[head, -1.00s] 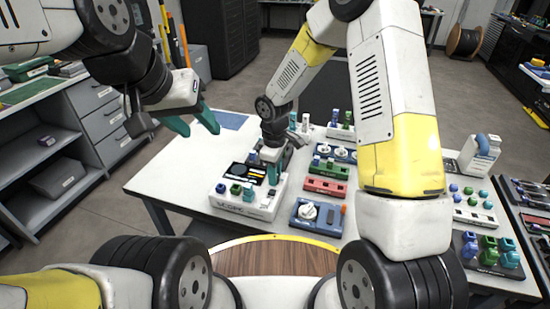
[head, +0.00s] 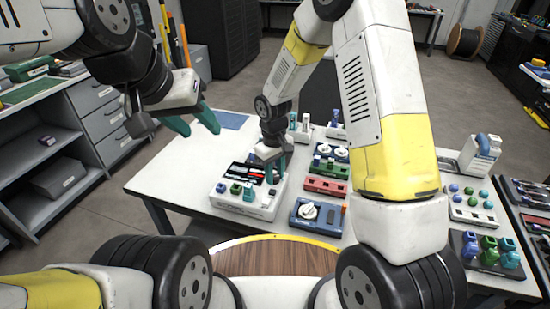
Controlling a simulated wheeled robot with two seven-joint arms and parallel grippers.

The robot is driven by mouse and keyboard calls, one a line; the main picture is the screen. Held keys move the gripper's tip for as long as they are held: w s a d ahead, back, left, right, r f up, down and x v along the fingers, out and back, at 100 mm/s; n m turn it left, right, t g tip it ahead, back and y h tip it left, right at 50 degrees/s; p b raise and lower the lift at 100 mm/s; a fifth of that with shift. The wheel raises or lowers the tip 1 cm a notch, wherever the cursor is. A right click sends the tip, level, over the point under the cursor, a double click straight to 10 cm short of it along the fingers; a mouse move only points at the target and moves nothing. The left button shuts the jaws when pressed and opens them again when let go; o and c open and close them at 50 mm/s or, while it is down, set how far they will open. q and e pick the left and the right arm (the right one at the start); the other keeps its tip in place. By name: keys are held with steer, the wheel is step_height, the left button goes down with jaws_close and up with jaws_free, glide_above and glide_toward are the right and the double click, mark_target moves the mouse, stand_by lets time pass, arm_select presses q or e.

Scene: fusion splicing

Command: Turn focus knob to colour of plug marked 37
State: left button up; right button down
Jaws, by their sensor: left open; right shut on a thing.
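A white device (head: 243,207) stands near the front of the white table, with a dark screen (head: 243,172) showing red and white marks. Small blue and green plugs (head: 236,189) sit on its front. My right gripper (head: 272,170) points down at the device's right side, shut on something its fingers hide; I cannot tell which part. A blue box with a white dial (head: 308,211) stands to the right of it. Colored plugs (head: 489,248) stand in a dark rack at the far right. The number 37 is not readable. My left gripper (head: 196,126) is open and empty, above the table's left side.
A red block (head: 326,186), a green block (head: 329,168) and a box with white dials (head: 340,153) stand right of the device. A white rack (head: 472,212) with round pieces is at the right. The table's left part (head: 165,175) is clear, with a blue mat (head: 232,121) behind.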

stand_by(0.3)
steer(key=c, duration=1.1)
jaws_free()
steer(key=shift+a+r, duration=0.1)
steer(key=shift+r, duration=3.85)
steer(key=shift+r, duration=0.2)
step_height(320, 180, up, 7)
steer(key=m+t, duration=0.1)
steer(key=m, duration=0.1)
glide_above(275, 177)
steer(key=s+d, duration=0.2)
steer(key=d, duration=0.2)
steer(key=s+d+r+m+t+y, duration=0.1)
steer(key=s+d+r+m+t, duration=0.1)
steer(key=s+d+r, duration=0.5)
steer(key=s+d+r+m+t, duration=0.1)
steer(key=s+r, duration=0.1)
steer(key=s, duration=0.1)
steer(key=s+d+r+m+t+y, duration=0.1)
steer(key=s+r, duration=0.2)
steer(key=s, duration=0.1)
steer(key=s+d+r+m+t, duration=0.1)
steer(key=s+r, duration=0.1)
steer(key=s, duration=0.1)
steer(key=shift+s+d+r, duration=0.1)
steer(key=shift+s+r, duration=0.1)
steer(key=shift+r, duration=0.15)
